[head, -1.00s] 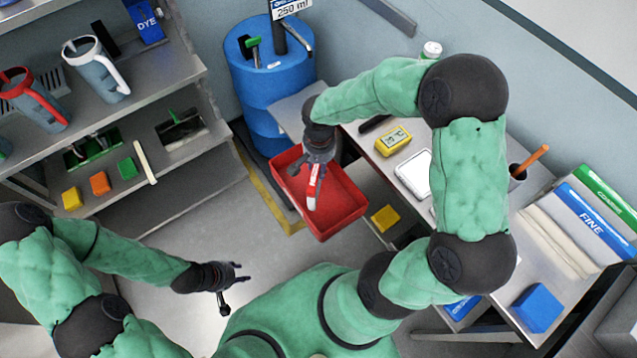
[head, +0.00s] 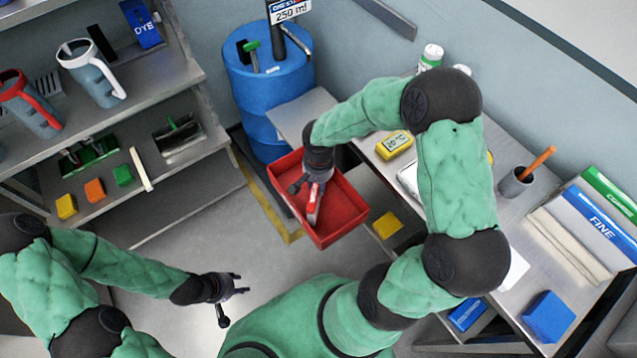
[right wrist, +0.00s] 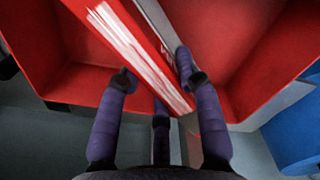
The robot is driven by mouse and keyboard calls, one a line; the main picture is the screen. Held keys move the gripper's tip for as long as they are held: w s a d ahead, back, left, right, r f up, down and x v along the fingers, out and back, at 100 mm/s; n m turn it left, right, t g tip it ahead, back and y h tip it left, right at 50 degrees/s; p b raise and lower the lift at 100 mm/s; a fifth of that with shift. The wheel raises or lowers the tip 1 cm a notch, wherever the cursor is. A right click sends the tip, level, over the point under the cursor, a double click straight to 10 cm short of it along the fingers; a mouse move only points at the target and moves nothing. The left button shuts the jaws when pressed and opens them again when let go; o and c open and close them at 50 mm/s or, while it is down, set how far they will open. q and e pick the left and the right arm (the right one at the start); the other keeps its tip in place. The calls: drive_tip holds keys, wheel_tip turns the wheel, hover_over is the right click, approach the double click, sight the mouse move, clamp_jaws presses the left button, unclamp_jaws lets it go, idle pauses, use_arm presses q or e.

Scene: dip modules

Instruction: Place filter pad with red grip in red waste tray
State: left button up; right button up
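The red waste tray (head: 345,208) stands below the blue drum, left of the right-hand bench. My right gripper (head: 313,188) is over the tray, pointing down into it. The filter pad with red grip (head: 313,207) shows below its fingers, inside the tray's outline. In the right wrist view, the red and white pad (right wrist: 135,42) lies slanted between the fingers of my right gripper (right wrist: 154,75), which appear closed on it. The tray walls (right wrist: 275,60) surround it; any contact with the floor is unclear. My left gripper (head: 238,290) is empty, fingers spread, over the floor.
The blue drum (head: 268,85) stands behind the tray. A yellow block (head: 387,225) lies right of the tray. The bench (head: 512,200) holds a yellow meter (head: 394,145), a pencil cup (head: 516,181) and boxes. Shelves with jugs and coloured blocks (head: 95,190) are at left.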

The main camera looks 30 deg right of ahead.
drive_tip(key=o, duration=0.3)
drive_tip(key=shift+r, duration=0.25)
wheel_tip(320, 180, up, 12)
drive_tip(key=p, duration=0.4)
drive_tip(key=shift+p, duration=0.3)
drive_tip(key=shift+f, duration=0.1)
